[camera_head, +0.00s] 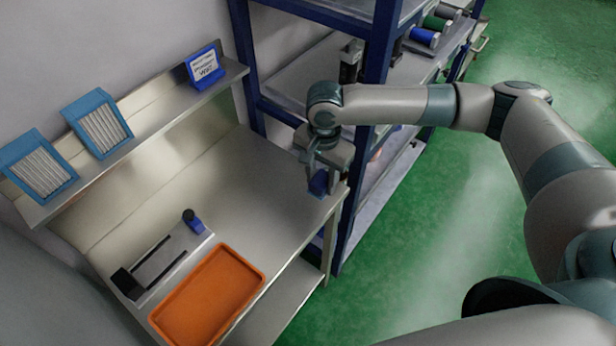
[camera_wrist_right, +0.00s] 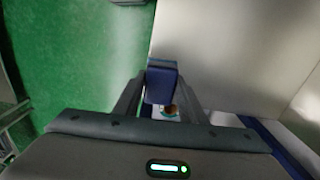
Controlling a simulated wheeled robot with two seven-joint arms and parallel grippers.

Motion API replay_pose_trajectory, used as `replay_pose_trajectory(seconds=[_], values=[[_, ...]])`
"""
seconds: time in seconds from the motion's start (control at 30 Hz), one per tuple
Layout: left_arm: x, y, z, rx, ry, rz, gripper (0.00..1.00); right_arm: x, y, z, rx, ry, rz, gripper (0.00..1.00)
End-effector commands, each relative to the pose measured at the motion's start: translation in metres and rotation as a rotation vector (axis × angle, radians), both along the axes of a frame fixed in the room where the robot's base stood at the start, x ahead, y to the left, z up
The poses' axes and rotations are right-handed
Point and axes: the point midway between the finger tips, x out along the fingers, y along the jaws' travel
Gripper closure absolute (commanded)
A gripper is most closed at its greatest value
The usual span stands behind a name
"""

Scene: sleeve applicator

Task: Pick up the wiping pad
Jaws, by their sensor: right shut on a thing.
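The wiping pad (camera_head: 319,183) shows as a small dark blue block at the right end of the metal table. My right gripper (camera_head: 320,176) points down over that end and is shut on the pad. In the right wrist view, the blue pad (camera_wrist_right: 161,84) sits between the two fingers of my right gripper (camera_wrist_right: 161,98). Whether the pad still touches the table is hard to tell. My left gripper is not in view.
An orange tray (camera_head: 262,283) and a grey fixture with dark rails (camera_head: 160,262) stand at the table's front left. A blue-framed rack (camera_head: 376,60) stands close behind my right gripper. A wall shelf (camera_head: 150,125) holds blue holders. The middle tabletop is clear.

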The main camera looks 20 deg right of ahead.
Motion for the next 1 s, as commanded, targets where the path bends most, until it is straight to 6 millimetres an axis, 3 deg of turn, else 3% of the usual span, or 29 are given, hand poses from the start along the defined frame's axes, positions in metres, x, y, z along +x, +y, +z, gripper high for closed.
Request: replay_pose_trajectory(seconds=[0.23, 0.77, 0.8, 0.87, 1.0], values=[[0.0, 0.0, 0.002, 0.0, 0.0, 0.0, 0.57, -0.002, -0.019, 0.011, 0.001, -0.001, 0.0, 0.85], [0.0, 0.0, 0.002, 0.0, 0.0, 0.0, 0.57, -0.002, -0.021, 0.013, 0.001, -0.001, 0.001, 0.85], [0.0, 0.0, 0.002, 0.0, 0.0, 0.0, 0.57, -0.002, -0.021, 0.013, 0.001, -0.001, 0.001, 0.7], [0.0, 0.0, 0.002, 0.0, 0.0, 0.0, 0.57, -0.002, -0.021, 0.013, 0.001, -0.001, 0.001, 0.81], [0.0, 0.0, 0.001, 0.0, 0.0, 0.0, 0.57, -0.003, -0.021, 0.011, 0.001, -0.001, 0.004, 0.81]])
